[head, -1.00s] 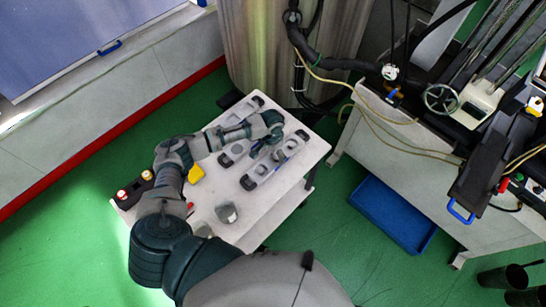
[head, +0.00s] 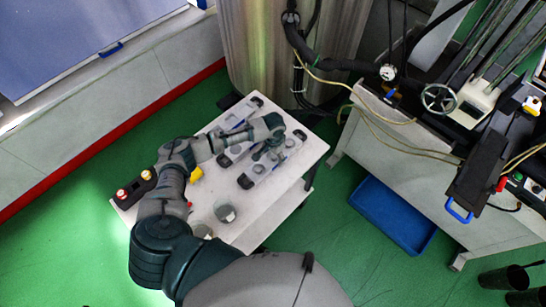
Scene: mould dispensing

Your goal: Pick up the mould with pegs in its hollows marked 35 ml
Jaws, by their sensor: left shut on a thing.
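Two long pale moulds with dark end blocks lie on the white table. The front mould (head: 257,170) runs diagonally near the table's right side, with round grey pieces along its top. The rear mould (head: 227,157) is partly hidden behind my left arm. My left gripper (head: 267,151) reaches down over the middle of the front mould and is shut on it. Its fingertips are small and partly hidden. The mould appears at or very near table height; I cannot tell whether it is clear of it. The markings are too small to read. My right gripper is not in view.
On the white table (head: 262,215) stand a grey cup (head: 225,213), another grey piece (head: 203,231), a yellow object (head: 196,174) and a black button box (head: 136,187). A steel drum (head: 270,60) stands behind. A blue tray (head: 395,215) lies on the floor at right.

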